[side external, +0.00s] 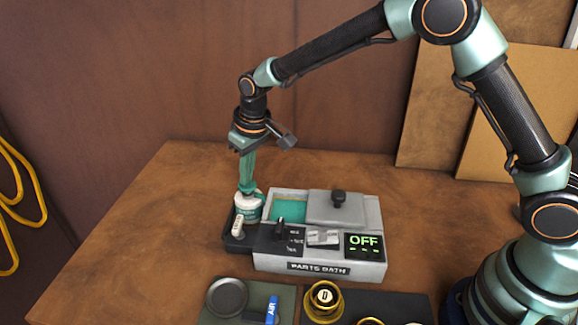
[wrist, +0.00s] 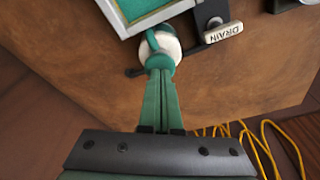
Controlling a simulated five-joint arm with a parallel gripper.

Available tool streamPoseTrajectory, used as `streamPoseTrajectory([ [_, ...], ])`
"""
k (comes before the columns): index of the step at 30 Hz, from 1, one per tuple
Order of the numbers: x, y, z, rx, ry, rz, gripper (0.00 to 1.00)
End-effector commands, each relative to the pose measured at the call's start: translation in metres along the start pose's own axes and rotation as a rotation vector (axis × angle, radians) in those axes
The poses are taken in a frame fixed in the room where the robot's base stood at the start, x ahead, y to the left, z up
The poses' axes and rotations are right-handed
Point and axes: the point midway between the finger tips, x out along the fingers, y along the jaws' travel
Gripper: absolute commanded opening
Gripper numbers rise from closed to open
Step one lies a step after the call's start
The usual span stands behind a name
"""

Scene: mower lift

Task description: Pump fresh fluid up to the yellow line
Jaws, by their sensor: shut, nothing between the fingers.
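The grey parts bath (side external: 318,268) stands on the wooden bench, with teal fluid (side external: 289,211) in its open left tank. A faint yellowish edge shows at the tank's back, but I cannot tell whether it is the yellow line. A white, green-banded pump-like canister (side external: 249,208) stands at the bath's left end; its round white top (wrist: 168,46) shows in the wrist view. My gripper (side external: 246,188) points down, shut and empty, with its fingertips at the green part on top of the canister. It also shows in the wrist view (wrist: 160,72). I cannot tell whether they touch.
A white handle marked DRAIN (wrist: 223,33) is beside the canister. A tray with a blue AIR tool (side external: 272,309) and a brass cup (side external: 323,301) are in front.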

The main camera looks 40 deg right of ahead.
Motion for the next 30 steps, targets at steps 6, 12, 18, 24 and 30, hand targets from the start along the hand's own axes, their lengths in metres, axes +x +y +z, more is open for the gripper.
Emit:
streamPoseTrajectory([
  [6, -0.016, 0.000, -0.003, 0.000, -0.002, 0.000, 0.00],
  [12, -0.030, 0.000, -0.006, 0.000, -0.001, 0.000, 0.00],
  [18, -0.043, -0.001, -0.009, 0.000, 0.000, 0.000, 0.00],
  [24, -0.047, -0.001, -0.009, 0.000, -0.001, 0.000, 0.00],
  [30, -0.047, -0.001, -0.009, 0.000, -0.001, 0.000, 0.00],
])
